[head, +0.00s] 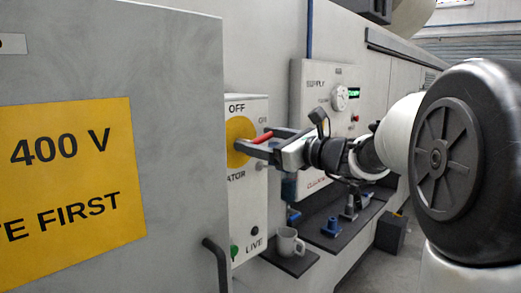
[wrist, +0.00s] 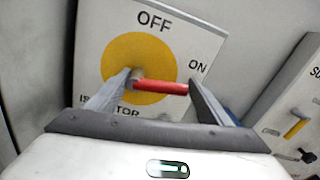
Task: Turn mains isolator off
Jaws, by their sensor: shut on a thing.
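The mains isolator is a white panel (head: 250,106) with a yellow disc (head: 238,128), OFF printed above it and ON to its right; the disc also shows in the wrist view (wrist: 140,52). A red handle (wrist: 163,87) lies across the disc, roughly level, with its right end towards ON. It shows in the head view (head: 275,136) above my finger. My gripper (wrist: 160,80) is shut on the red handle, one finger at each end of it. In the head view my gripper (head: 256,144) reaches in from the right. My fingers hide part of the lower label.
A grey cabinet door with a yellow 400 V sign (head: 70,165) stands close at the left. A supply panel (head: 312,100) is to the right. A mug (head: 288,243) stands on a dark shelf (head: 300,262) below my arm.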

